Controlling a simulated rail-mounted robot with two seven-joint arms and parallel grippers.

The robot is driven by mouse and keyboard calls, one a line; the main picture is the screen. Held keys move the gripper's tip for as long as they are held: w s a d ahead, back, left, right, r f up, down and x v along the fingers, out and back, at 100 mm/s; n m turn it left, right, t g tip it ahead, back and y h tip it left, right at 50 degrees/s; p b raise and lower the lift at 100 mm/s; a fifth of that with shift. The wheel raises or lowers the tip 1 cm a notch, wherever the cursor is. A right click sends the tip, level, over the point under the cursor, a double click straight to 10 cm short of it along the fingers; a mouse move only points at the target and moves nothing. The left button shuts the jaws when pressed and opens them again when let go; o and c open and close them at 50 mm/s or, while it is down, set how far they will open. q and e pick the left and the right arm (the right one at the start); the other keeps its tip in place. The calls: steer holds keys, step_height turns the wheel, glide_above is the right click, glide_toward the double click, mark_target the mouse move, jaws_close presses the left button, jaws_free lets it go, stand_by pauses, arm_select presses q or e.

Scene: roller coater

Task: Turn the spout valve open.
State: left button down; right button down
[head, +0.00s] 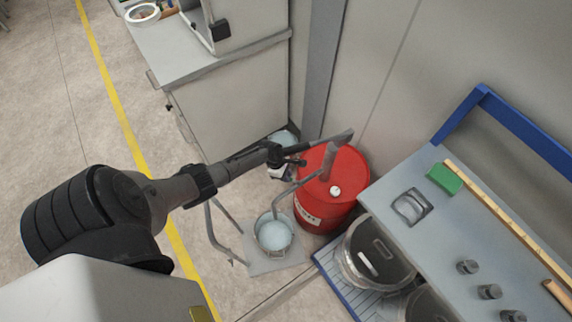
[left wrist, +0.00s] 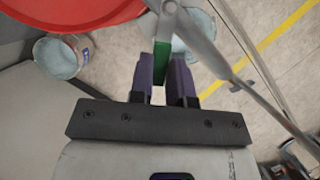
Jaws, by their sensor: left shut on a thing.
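The red drum (head: 320,205) stands on the floor with a grey pump and a thin grey spout pipe (head: 296,186) that bends down to a bucket (head: 273,237) of pale liquid. My left gripper (head: 291,170) is beside the drum's upper left side, at the spout. In the left wrist view its purple fingers (left wrist: 168,75) are shut on a narrow green piece (left wrist: 161,62), which looks like the valve's handle, next to the grey pipe. The valve body is mostly hidden, and I cannot tell its turn angle. My right gripper is not in view.
Another bucket (head: 286,138) stands behind my left arm. A grey cabinet (head: 235,100) is at the back. A grey bench with knobs (head: 467,267) and a green block (head: 444,178) is at the right, with a lidded pot (head: 357,250) below it. Open floor lies left.

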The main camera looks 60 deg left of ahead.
arm_select(q)
steer(key=shift+s+d+r+n+t+y+p, duration=0.1)
steer(key=shift+s+d+n+t+y+p, duration=0.3)
steer(key=shift+n+p, duration=0.85)
steer(key=shift+s+d+f+n+t+y+p, duration=0.15)
steer(key=shift+s+d+n+y+p, duration=0.3)
steer(key=shift+n+p, duration=0.75)
steer(key=shift+s+d+r+n+t+y+p, duration=0.2)
steer(key=shift+d+n+p, duration=0.6)
steer(key=shift+p, duration=0.75)
steer(key=shift+a+n, duration=0.15)
steer(key=shift+n, duration=0.2)
steer(key=c, duration=1.1)
jaws_free()
steer(key=shift+o, duration=0.2)
